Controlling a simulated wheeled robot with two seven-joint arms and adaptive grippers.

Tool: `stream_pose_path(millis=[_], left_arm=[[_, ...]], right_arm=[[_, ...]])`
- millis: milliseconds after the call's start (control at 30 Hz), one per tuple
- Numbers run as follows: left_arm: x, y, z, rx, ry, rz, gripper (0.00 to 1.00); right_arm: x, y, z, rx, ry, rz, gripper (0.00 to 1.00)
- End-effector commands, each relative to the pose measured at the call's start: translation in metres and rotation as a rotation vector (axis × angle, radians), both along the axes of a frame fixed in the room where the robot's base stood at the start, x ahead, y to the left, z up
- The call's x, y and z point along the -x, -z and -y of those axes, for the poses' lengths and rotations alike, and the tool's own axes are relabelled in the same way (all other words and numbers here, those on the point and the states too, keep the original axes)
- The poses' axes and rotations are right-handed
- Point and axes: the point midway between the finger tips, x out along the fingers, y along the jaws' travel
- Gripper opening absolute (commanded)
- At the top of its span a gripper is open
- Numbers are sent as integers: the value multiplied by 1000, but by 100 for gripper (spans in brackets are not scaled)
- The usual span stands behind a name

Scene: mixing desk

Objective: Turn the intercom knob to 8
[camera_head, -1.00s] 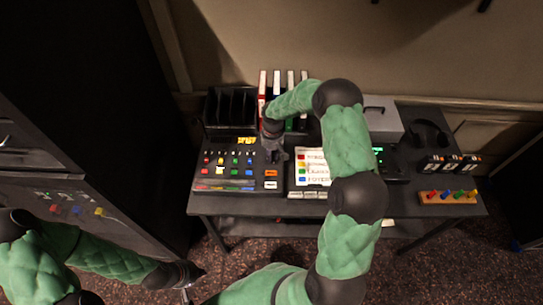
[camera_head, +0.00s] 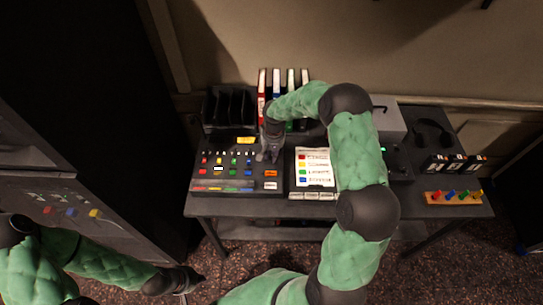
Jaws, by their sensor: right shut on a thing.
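The mixing desk's dark control panel (camera_head: 211,189) has rows of coloured buttons and sits at the left of the table. My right gripper (camera_head: 266,159) points down at the panel's upper right part. It is shut on the intercom knob, which its fingers hide, so I cannot read the knob's setting. My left gripper (camera_head: 191,281) hangs low in front of the table, away from the panel. Its fingers are too small and dark to tell open from shut.
A white card with coloured rows (camera_head: 315,167) lies right of the panel. Behind stand upright binders (camera_head: 262,88) and a black rack (camera_head: 229,108). A grey box (camera_head: 392,122), headphones (camera_head: 432,133) and a wooden block with coloured pegs (camera_head: 453,197) are to the right. My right arm crosses the table.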

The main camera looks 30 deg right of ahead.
Motion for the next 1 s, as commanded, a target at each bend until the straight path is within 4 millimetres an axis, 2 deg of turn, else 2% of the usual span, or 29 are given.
stream_pose_path(millis=[600,1000], left_arm=[[0,25,0,0,0,0,0],[0,37,0,0,0,0,0]], right_arm=[[-1,0,0,0,580,4,0],[0,0,-1,0,864,2,0]])
